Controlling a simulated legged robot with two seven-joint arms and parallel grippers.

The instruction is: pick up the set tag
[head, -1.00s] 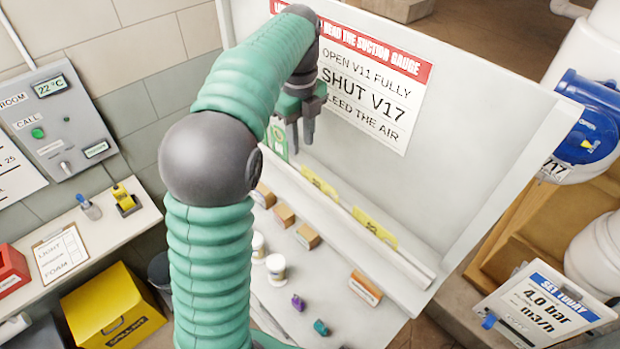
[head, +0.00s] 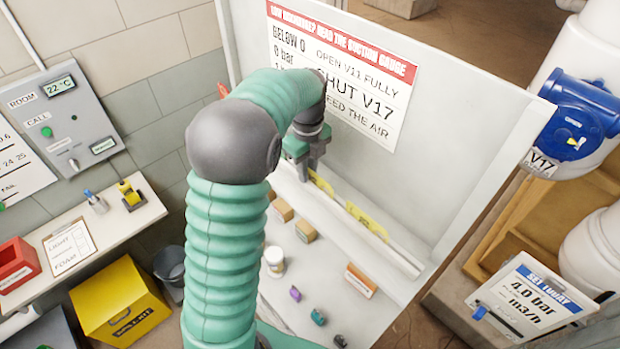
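No tag whose lettering I can read as "set" shows. Two yellow tags, a nearer one (head: 367,220) and a farther one (head: 321,184), stand along the white ledge at the foot of the panel. My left gripper (head: 308,172) points down in front of the panel, just above the ledge by the farther yellow tag. Its fingers look close together, but the gap is too small to judge, and I cannot tell whether anything is between them. The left arm hides the ledge's far end. My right gripper is not in view.
The white panel (head: 450,140) bears a red-headed sign (head: 345,75). On the shelf below are small boxes (head: 305,230), a white jar (head: 274,262) and an orange-and-white box (head: 361,281). A blue valve actuator (head: 580,115) is upper right.

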